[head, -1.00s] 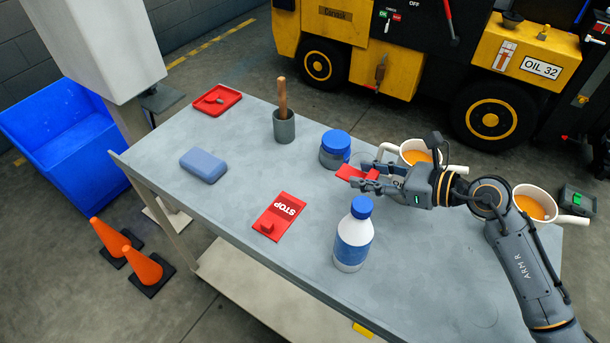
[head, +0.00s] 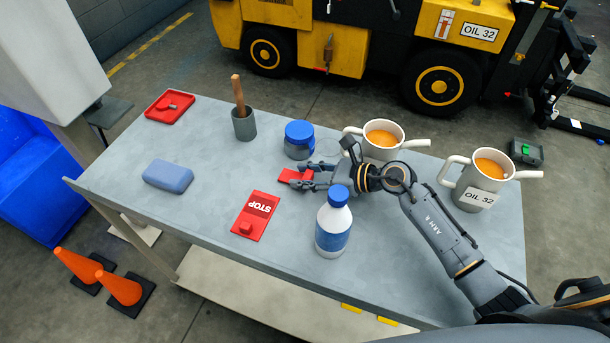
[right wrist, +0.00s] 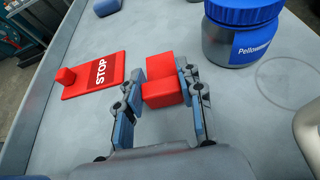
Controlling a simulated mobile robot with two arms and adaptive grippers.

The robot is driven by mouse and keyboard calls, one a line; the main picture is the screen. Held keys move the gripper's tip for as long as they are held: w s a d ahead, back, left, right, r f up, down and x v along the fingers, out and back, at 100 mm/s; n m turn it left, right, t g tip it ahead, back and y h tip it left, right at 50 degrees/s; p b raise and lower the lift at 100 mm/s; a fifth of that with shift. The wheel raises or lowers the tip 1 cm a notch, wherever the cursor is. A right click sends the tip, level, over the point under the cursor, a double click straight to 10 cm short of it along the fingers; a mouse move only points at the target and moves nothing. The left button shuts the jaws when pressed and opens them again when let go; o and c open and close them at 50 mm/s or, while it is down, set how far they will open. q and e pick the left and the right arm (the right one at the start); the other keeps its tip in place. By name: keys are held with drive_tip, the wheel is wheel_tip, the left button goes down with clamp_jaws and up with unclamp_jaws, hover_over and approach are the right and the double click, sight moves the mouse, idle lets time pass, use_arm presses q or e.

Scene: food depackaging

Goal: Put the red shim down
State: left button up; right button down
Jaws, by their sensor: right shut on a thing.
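The red shim (head: 292,176) is a small red block between the fingertips of my right gripper (head: 306,178). In the right wrist view the shim (right wrist: 162,82) sits between both finger pads, with the gripper (right wrist: 160,95) shut on it. It is low over the grey table (head: 200,215), in front of the blue-lidded jar (head: 299,141); I cannot tell whether it touches the top. A red STOP plate (head: 257,214) with a small knob lies to its left, apart from it. My left gripper is not in view.
A blue-capped white bottle (head: 333,225) stands close in front of my right gripper. Two two-handled mugs (head: 379,146) (head: 474,187) stand to the right. A blue block (head: 168,177), a red tray (head: 161,108) and a pestle cup (head: 244,125) are left. Bare table lies between them.

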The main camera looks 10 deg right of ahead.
drive_tip(key=shift+f, duration=0.3)
drive_tip(key=shift+f, duration=0.2)
drive_tip(key=c, duration=0.8)
unclamp_jaws()
drive_tip(key=shift+c, duration=0.2)
